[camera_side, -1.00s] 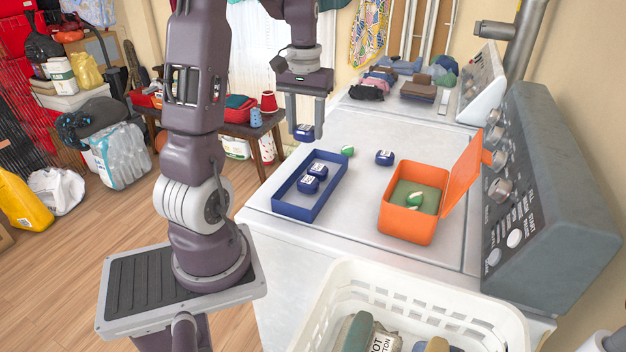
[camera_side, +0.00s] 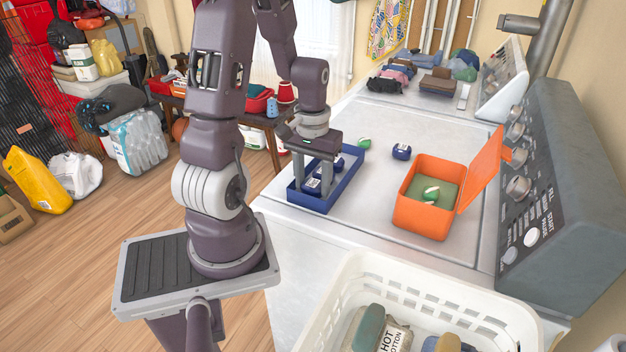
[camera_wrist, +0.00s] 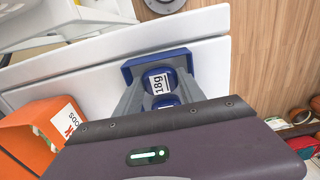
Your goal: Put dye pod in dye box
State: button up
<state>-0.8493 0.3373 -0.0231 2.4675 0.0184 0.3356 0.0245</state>
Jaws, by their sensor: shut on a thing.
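My gripper (camera_side: 314,187) is lowered into a blue open tray (camera_side: 346,186) on the white machine top. It is shut on a blue pod with a white label (camera_wrist: 160,79), which sits between the fingertips in the wrist view. A second blue pod (camera_wrist: 167,102) shows beside it, partly hidden by my gripper body. In the side view, a blue pod (camera_side: 337,163) lies in the tray behind the fingers. Another blue pod (camera_side: 401,152) lies on the machine top between the tray and an orange open-lidded box (camera_side: 420,217). A green-and-white pod (camera_side: 431,194) lies in that box.
A green-and-white pod (camera_side: 364,143) lies loose behind the tray. The grey control panel (camera_side: 560,190) rises at the right. The machine top around the orange box is mostly clear.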

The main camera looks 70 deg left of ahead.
aim_at(313, 183)
jog(key=o, duration=1.2)
jog(key=shift+f, duration=0.15)
notch_tip(313, 183, up, 12)
jog(key=s+d+r+m+t, duration=0.1)
jog(key=d+r+m+t, duration=0.1)
jog(key=d, duration=0.4)
jog(key=s+d+r+m+t, duration=0.1)
jog(key=s+d+r+m, duration=0.1)
jog(key=d+m, duration=0.2)
jog(key=s+d+r+m+t, duration=0.2)
jog(key=d+r+m, duration=0.1)
jog(key=d, duration=0.6)
jog(key=shift+s+d+t, duration=0.1)
jog(key=shift+d+t, duration=0.1)
jog(key=shift+t, duration=0.1)
